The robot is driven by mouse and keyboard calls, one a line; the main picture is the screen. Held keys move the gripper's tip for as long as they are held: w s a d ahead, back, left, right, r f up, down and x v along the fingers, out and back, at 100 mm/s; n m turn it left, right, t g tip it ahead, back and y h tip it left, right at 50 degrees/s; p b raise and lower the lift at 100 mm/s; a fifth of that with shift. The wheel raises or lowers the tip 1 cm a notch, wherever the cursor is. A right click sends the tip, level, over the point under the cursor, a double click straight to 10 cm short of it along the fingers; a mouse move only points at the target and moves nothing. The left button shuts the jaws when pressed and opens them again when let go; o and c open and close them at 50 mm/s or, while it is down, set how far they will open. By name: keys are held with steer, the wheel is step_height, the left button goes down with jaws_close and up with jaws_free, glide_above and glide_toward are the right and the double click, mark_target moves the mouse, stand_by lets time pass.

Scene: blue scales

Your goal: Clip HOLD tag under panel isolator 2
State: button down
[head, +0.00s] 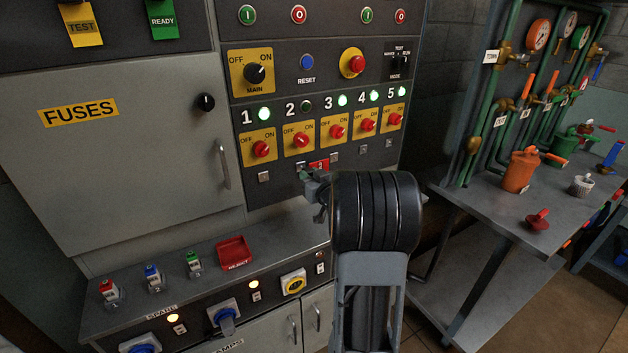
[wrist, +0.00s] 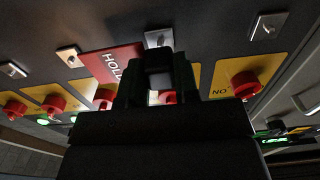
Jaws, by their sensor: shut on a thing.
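Isolator 2 (head: 300,140) is a red knob on a yellow OFF/ON plate; its lamp (head: 305,105) is dark. The red HOLD tag (head: 320,164) shows just below and right of it in the head view, largely hidden by my gripper (head: 314,181). In the wrist view the tag (wrist: 113,64), with its white lettering, lies left of my gripper (wrist: 160,85), which is shut on it. A metal clip (wrist: 158,38) shows just beyond the fingers, under isolator 2, and another clip (wrist: 70,55) is left of the tag. I cannot tell whether the tag touches a clip.
Isolator 1 (head: 261,149) and isolator 3 (head: 336,131) flank it; lamps 1, 3, 4 and 5 glow green. A lower bench holds several small padlock-like items and a red REJECT tray (head: 233,252). A pipe rack and grey table (head: 490,205) stand at the right.

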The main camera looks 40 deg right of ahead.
steer(key=shift+w+d, duration=0.15)
steer(key=shift+w, duration=0.7)
steer(key=shift+w+b, duration=0.3)
steer(key=shift+w, duration=0.1)
stand_by(2.3)
steer(key=c, duration=0.8)
jaws_free()
steer(key=s, duration=0.4)
steer(key=s+a, duration=0.1)
steer(key=s, duration=0.8)
steer(key=shift+s+a, duration=0.3)
steer(key=shift+a, duration=0.1)
